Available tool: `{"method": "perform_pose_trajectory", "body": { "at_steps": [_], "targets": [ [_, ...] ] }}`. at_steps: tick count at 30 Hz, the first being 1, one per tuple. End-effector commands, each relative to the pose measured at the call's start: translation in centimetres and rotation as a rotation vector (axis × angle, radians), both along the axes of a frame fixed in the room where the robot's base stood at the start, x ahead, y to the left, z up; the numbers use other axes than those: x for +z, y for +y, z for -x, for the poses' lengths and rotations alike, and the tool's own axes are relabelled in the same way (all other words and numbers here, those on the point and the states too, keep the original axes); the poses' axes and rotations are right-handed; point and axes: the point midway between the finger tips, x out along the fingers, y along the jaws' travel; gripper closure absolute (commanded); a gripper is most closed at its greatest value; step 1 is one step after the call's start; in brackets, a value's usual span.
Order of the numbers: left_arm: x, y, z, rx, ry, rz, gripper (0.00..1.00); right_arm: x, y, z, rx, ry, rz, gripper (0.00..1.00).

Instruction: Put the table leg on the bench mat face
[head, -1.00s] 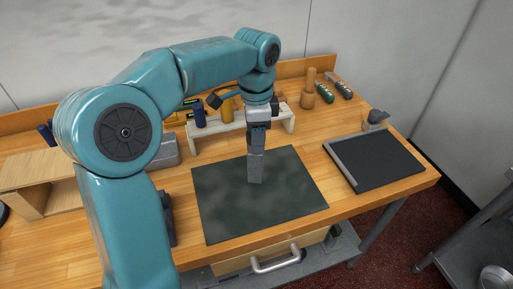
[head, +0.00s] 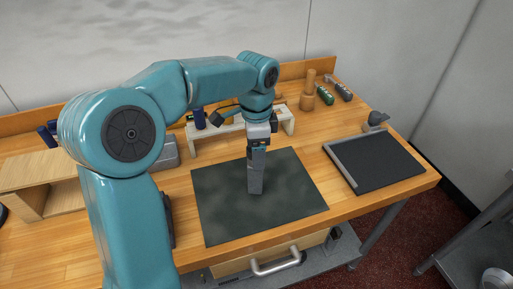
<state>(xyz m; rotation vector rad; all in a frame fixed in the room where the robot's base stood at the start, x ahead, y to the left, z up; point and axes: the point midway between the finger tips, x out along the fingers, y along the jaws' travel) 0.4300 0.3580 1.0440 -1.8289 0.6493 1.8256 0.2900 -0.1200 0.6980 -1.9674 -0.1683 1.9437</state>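The bench mat (head: 225,210) is a dark, mottled green-grey square lying flat at the front middle of the wooden bench. My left gripper (head: 257,158) points straight down over the mat. It appears shut on the table leg (head: 255,183), a short grey upright block. The leg's lower end is over the middle of the mat; I cannot tell whether it touches. The fingers and the leg are similar greys, so the grip is hard to make out. My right gripper is not in view.
A pale rack (head: 207,138) stands behind the mat, holding a dark blue tool (head: 199,117). A black board (head: 380,163) with a grey edge lies to the right. A wooden box (head: 38,178) stands left.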

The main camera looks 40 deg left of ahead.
Motion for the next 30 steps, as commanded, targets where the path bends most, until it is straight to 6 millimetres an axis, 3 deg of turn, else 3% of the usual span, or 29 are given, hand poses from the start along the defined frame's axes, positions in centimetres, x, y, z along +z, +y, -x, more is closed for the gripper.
{"method": "perform_pose_trajectory", "body": {
  "at_steps": [5,18,23,30],
  "targets": [
    [1.1,0.0,-0.1,0.000,-0.003,-0.001,0.27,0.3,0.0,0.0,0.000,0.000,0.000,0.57],
    [10.6,0.0,-0.1,0.000,-0.003,-0.001,0.27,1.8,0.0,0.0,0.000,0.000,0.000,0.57],
    [12.1,0.0,0.0,-0.001,-0.001,-0.001,0.27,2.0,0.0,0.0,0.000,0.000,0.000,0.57],
    [12.4,0.0,0.0,-0.001,0.000,0.000,0.27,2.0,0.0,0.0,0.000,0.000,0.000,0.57]
  ]
}}
